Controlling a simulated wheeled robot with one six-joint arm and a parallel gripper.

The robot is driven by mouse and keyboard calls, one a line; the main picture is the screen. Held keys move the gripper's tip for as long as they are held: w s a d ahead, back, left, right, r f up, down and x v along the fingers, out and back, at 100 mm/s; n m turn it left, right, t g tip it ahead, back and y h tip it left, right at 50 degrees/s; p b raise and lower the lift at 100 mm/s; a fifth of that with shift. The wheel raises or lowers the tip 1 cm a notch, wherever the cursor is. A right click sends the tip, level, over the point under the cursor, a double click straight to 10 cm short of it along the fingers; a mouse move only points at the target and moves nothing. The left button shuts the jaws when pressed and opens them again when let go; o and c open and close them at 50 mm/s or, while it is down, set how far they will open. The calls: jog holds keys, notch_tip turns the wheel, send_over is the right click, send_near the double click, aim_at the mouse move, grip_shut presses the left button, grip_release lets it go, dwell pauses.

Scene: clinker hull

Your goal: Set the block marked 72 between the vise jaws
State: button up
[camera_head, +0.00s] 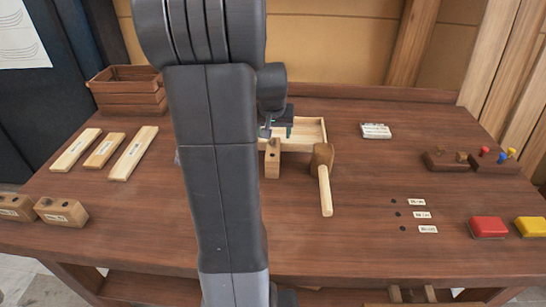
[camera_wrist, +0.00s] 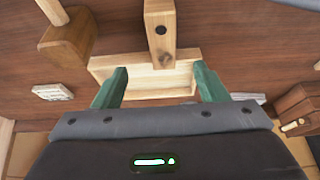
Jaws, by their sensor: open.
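My gripper (camera_head: 278,131) is open and empty. Its two green fingers show in the wrist view (camera_wrist: 161,70), above a shallow pale wooden tray (camera_wrist: 107,66). The tray also shows in the head view (camera_head: 311,130), partly behind my arm. A wooden block with a dark hole (camera_head: 272,164) stands against the tray's near side; it also shows in the wrist view (camera_wrist: 160,12), with no number visible. Two labelled wooden blocks, one at the far left (camera_head: 14,209) and one beside it (camera_head: 62,214), lie at the left front; I cannot read which is 72. I cannot make out the vise jaws.
A mallet (camera_head: 325,190) lies right of my arm, with a white label card (camera_head: 376,131) behind it. Pale wooden strips (camera_head: 133,155) and a slatted crate (camera_head: 128,97) are at left. A peg block (camera_head: 494,162), red box (camera_head: 487,227) and yellow box (camera_head: 531,227) are at right.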

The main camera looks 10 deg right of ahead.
aim_at(273, 148)
jog(key=p+x, duration=0.1)
jog(key=x, duration=0.6)
jog(key=shift+w+f, duration=0.15)
jog(key=shift+f, duration=0.05)
jog(key=x, duration=0.2)
jog(key=p+x, duration=0.1)
jog(key=x, duration=0.1)
jog(key=shift+w+r+p, duration=0.1)
jog(key=shift+w+p, duration=0.2)
jog(key=shift+w, duration=0.05)
jog(key=shift+w+f, duration=0.25)
jog(key=shift+f, duration=0.3)
jog(key=c, duration=1.4)
jog(key=shift+r, duration=0.1)
